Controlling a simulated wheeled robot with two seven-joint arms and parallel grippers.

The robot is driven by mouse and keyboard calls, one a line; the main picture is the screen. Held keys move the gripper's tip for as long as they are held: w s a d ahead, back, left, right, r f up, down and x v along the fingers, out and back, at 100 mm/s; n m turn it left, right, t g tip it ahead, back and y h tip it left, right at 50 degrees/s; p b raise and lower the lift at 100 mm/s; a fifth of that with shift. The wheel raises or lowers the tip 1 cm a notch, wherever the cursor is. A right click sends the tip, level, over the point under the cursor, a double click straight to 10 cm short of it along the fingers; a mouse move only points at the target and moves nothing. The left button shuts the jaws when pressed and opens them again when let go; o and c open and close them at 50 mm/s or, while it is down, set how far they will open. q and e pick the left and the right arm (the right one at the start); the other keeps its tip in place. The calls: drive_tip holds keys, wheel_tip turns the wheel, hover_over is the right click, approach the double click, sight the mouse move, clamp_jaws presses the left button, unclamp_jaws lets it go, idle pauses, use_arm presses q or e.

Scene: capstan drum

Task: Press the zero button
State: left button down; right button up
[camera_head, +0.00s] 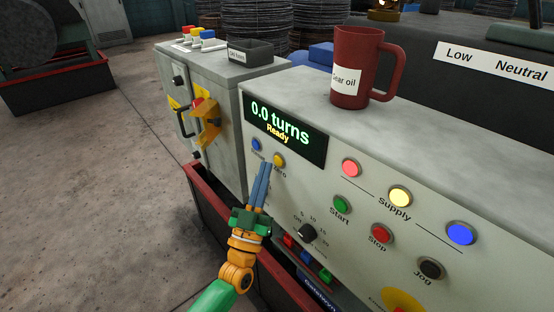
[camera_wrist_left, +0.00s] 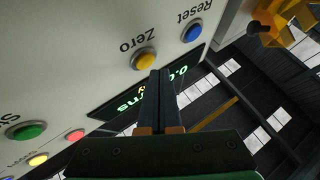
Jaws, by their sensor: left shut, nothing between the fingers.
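The zero button (camera_head: 279,160) is a round yellow button on the light grey panel, just below the display (camera_head: 285,127), which reads "0.0 turns" and "Ready". It also shows in the left wrist view (camera_wrist_left: 144,60) beside the label "Zero". My left gripper (camera_head: 266,166) is shut and empty, its blue fingers pointing up the panel with the tips just below and left of the yellow button. In the left wrist view the fingertips (camera_wrist_left: 160,73) are close to the button's edge; I cannot tell whether they touch it. My right gripper is not in view.
The blue reset button (camera_head: 256,145) sits just left of the yellow one. Start (camera_head: 341,204), Stop (camera_head: 381,234) and Jog (camera_head: 431,268) buttons and a black knob (camera_head: 306,232) are on the same panel. A red jug (camera_head: 354,70) stands on top.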

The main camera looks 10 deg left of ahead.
use_arm(q)
drive_tip(key=s+a+p, duration=0.1)
drive_tip(key=s, duration=0.1)
drive_tip(key=s+a+p, duration=0.1)
drive_tip(key=s+a, duration=0.1)
drive_tip(key=shift+p, duration=0.3)
idle(0.7)
wheel_tip(320, 180, down, 15)
drive_tip(key=m+g+p, duration=0.1)
drive_tip(key=g+p, duration=0.1)
drive_tip(key=g, duration=0.4)
drive_tip(key=s+f+g+y, duration=0.1)
drive_tip(key=s+f+g, duration=0.35)
drive_tip(key=f, duration=0.35)
drive_tip(key=s+f+g, duration=0.3)
drive_tip(key=s+f, duration=0.2)
drive_tip(key=f, duration=0.3)
drive_tip(key=s+a+f+g, duration=0.1)
drive_tip(key=s+f+g, duration=0.2)
drive_tip(key=s, duration=0.6)
drive_tip(key=s+a+f+g+y+p, duration=0.1)
drive_tip(key=s+f+g, duration=0.3)
drive_tip(key=s, duration=0.5)
drive_tip(key=s+a+f+g+y+p, duration=0.1)
drive_tip(key=s+a+f+g, duration=0.1)
drive_tip(key=s+f, duration=0.3)
drive_tip(key=s+g, duration=0.1)
drive_tip(key=s, duration=0.3)
drive_tip(key=shift+s+a+f, duration=0.2)
drive_tip(key=shift+s+f, duration=0.2)
